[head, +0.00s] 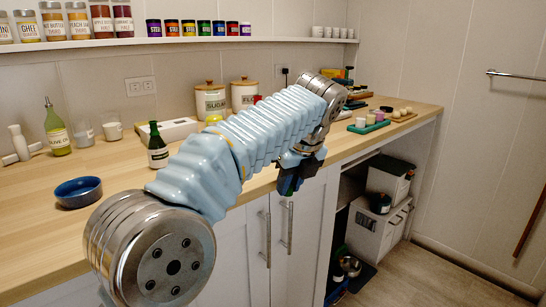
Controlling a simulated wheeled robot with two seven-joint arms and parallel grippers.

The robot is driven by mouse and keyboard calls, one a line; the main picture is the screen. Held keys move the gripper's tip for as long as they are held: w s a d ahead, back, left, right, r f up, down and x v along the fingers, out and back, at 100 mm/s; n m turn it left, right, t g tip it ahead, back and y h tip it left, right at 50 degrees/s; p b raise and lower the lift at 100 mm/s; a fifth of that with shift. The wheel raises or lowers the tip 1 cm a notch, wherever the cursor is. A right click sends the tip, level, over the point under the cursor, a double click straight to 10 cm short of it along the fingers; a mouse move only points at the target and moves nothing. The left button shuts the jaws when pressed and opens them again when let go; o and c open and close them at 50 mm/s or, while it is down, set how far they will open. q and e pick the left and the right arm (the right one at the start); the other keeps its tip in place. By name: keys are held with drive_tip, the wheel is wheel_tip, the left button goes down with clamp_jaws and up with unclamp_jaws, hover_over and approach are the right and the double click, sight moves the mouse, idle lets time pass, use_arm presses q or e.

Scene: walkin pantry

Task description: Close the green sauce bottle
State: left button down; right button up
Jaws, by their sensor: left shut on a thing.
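A dark green bottle (157,146) with a white label stands upright on the wooden counter, left of my left arm. Its neck points up; I cannot tell at this size whether its top is capped. My left arm crosses the middle of the view, and my left gripper (292,178) hangs below its wrist, in front of the white cabinet doors and right of the bottle. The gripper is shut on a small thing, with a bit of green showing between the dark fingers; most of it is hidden. My right gripper is not in view.
The wooden counter (28,220) holds a blue bowl (78,192), an olive oil bottle (57,130), glass jars and sugar and flour canisters (210,100). Small cups on a green tray (369,125) stand farther right. Open shelves (345,190) hold white boxes below. Floor at the right is clear.

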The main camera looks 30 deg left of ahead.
use_arm(q)
drive_tip(key=s+d+f+n+g+h, duration=0.1)
drive_tip(key=s+f+n+g, duration=0.1)
drive_tip(key=f+n, duration=0.6)
drive_tip(key=s+d+f+n+g+h, duration=0.1)
drive_tip(key=f+n, duration=0.7)
drive_tip(key=f, duration=1)
drive_tip(key=s+f+n+g+h, duration=0.1)
drive_tip(key=s+f+n+g, duration=0.2)
drive_tip(key=f+n, duration=0.6)
wheel_tip(320, 180, down, 5)
drive_tip(key=shift+s+d+f+g+h, duration=0.1)
drive_tip(key=shift+s+d+g+h, duration=0.2)
drive_tip(key=shift+d+g+h, duration=0.15)
